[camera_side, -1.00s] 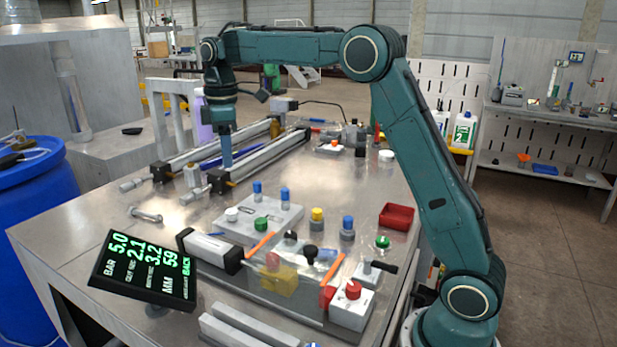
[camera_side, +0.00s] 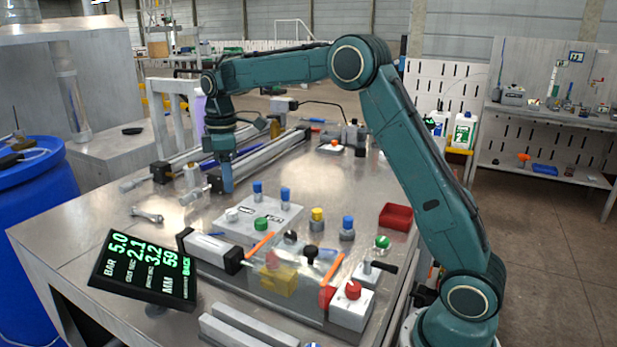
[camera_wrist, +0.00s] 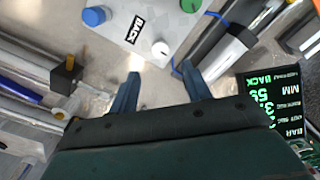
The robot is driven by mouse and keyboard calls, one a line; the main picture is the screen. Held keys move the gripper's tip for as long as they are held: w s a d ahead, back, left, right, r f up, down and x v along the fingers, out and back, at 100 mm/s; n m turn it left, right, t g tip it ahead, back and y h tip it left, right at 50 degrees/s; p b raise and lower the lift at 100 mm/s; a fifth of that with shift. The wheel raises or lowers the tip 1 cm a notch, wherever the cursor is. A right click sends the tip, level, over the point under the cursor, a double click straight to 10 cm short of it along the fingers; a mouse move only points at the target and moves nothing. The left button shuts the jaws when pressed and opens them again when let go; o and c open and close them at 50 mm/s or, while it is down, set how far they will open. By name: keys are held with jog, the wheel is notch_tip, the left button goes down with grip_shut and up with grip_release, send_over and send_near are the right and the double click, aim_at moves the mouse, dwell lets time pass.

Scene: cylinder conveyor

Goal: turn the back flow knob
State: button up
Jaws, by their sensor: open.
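A light grey panel (camera_side: 240,228) carries a white knob (camera_side: 232,214), a green knob (camera_side: 261,223) and two blue knobs, the left one (camera_side: 258,190) and the right one (camera_side: 285,197). In the wrist view, a label reading BACK (camera_wrist: 135,30) lies between the white knob (camera_wrist: 160,50) and a blue knob (camera_wrist: 93,16). I cannot tell from the label which of these is the flow knob. My gripper (camera_wrist: 160,76) is open and empty, its fingers apart, with the white knob just ahead of them. In the side view my gripper (camera_side: 226,188) hangs left of the panel, touching no knob.
A black display (camera_side: 145,270) showing green figures and BACK stands at the front left. Cylinders on rails (camera_side: 180,165) lie behind my gripper. Knobs, a lever and a red tray (camera_side: 396,216) stand to the right. A wrench (camera_side: 146,215) lies on bare table at left.

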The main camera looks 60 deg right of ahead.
aim_at(232, 211)
notch_tip(232, 211, down, 8)
jog(key=shift+f, duration=0.2)
dwell(0.4)
jog(key=c, duration=1)
